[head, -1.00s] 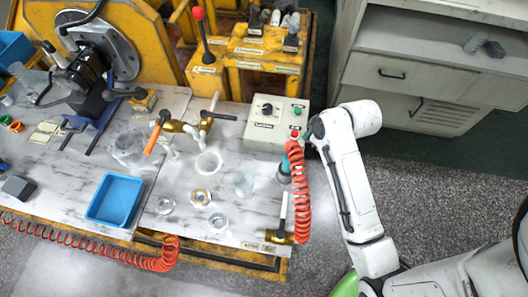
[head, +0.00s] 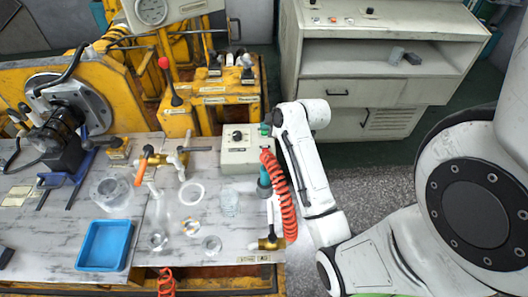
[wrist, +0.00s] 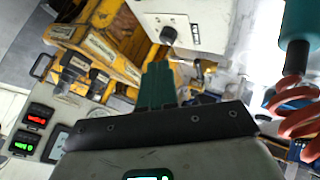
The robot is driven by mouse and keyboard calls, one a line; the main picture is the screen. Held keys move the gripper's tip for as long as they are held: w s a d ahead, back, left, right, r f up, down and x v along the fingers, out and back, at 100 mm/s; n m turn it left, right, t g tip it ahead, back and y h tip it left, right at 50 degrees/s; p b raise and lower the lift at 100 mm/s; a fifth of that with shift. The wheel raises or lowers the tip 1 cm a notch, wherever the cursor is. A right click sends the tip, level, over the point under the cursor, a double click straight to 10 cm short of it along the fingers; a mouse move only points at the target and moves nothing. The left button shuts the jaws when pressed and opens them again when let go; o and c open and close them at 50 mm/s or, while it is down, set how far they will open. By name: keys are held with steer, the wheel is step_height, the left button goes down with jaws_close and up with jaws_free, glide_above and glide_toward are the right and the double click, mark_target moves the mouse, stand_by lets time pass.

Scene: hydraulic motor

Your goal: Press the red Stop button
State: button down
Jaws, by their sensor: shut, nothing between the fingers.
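The light grey control box (head: 233,159) stands at the right end of the bench, with a black knob (head: 237,135) on its top. It also shows in the wrist view (wrist: 212,14), with its knob (wrist: 168,36) beyond my fingers. My gripper (head: 265,129) is over the box's right back part, its teal fingers pointing at the box. In the wrist view the fingers (wrist: 157,85) are together and empty. Contact cannot be told.
A red coiled hose (head: 280,195) with a teal tool hangs close beside my gripper and the box. Glassware (head: 211,245) and a blue tray (head: 104,245) are on the bench. Yellow machinery (head: 178,122) stands behind. A grey cabinet (head: 310,83) is at the back right.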

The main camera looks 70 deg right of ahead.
steer(key=b, duration=0.7)
glide_above(267, 153)
step_height(267, 153, down, 8)
steer(key=shift+d+f, duration=0.1)
steer(key=shift+f, duration=0.3)
steer(key=shift+f, duration=0.1)
stand_by(1.4)
steer(key=shift+f+b, duration=0.3)
steer(key=shift+b, duration=0.05)
steer(key=shift+f, duration=0.4)
stand_by(0.7)
steer(key=shift+r, duration=0.1)
steer(key=shift+r+p, duration=0.7)
steer(key=shift+r, duration=0.05)
